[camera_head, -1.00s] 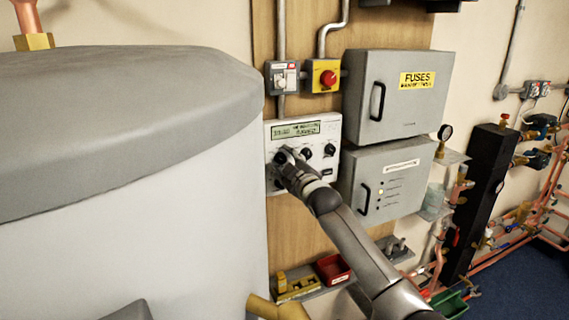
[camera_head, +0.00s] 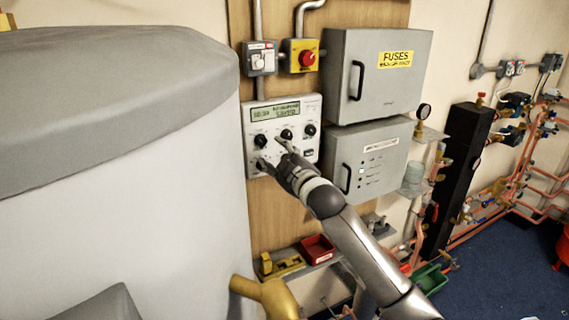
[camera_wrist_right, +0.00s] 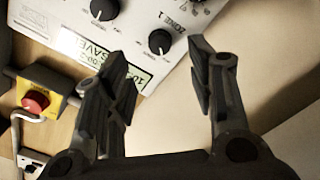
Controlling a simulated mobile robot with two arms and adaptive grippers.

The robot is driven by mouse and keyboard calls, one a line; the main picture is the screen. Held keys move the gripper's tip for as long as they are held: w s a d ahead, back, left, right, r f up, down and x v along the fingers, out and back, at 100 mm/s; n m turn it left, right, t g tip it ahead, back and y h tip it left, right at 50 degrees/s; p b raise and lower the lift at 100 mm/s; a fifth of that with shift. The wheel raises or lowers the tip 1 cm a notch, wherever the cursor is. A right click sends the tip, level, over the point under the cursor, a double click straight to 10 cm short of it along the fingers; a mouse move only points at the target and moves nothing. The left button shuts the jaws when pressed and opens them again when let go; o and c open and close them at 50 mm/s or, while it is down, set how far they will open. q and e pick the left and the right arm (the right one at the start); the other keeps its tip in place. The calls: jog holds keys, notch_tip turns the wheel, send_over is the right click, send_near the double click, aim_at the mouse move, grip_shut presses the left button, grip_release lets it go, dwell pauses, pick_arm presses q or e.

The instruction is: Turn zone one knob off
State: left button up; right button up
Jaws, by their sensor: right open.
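The white control panel (camera_head: 283,104) is on the wooden board, with a lit display and several black knobs. The zone one knob (camera_wrist_right: 160,41), beside a "ZONE 1" label, shows in the right wrist view; it appears to be the left upper knob (camera_head: 260,141) in the head view. My right gripper (camera_head: 275,154) is at the panel, just below that knob. In the right wrist view my right gripper (camera_wrist_right: 158,75) is open and empty, with the knob beyond and between its fingertips. The knob's pointer setting is too small to read. My left gripper is not in view.
A second knob (camera_wrist_right: 104,8) is close beside the zone one knob. A red stop button (camera_head: 306,58) and a switch (camera_head: 260,60) are above the panel. Grey boxes (camera_head: 385,75) are to its right. The white tank (camera_head: 120,190) fills the left.

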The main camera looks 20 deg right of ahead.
jog(key=shift+s+d, duration=0.2)
jog(key=shift+s, duration=0.85)
jog(key=shift+s+d, duration=0.2)
jog(key=shift+s, duration=0.85)
jog(key=s+d+f+m+g+h+b, duration=0.1)
jog(key=s+d+f+m+g, duration=0.15)
jog(key=f, duration=1.15)
jog(key=s+d+f+m+g+h+b, duration=0.1)
jog(key=s+f+g, duration=0.15)
jog(key=f, duration=1.25)
jog(key=s+d+f+m+g+h+b, duration=0.1)
jog(key=s+f, duration=0.2)
jog(key=f, duration=1.1)
jog(key=s+d+f+m+g+b, duration=0.1)
jog(key=s+f+m+g+b, duration=0.35)
jog(key=s+f, duration=2.3)
jog(key=s+f+g, duration=0.3)
jog(key=s+f, duration=0.2)
jog(key=s, duration=0.8)
jog(key=s+a+f+g+p, duration=0.1)
jog(key=s+f+g, duration=0.2)
jog(key=s, duration=1.1)
notch_tip(320, 180, down, 2)
jog(key=shift+s+f, duration=0.1)
jog(key=shift+s, duration=0.1)
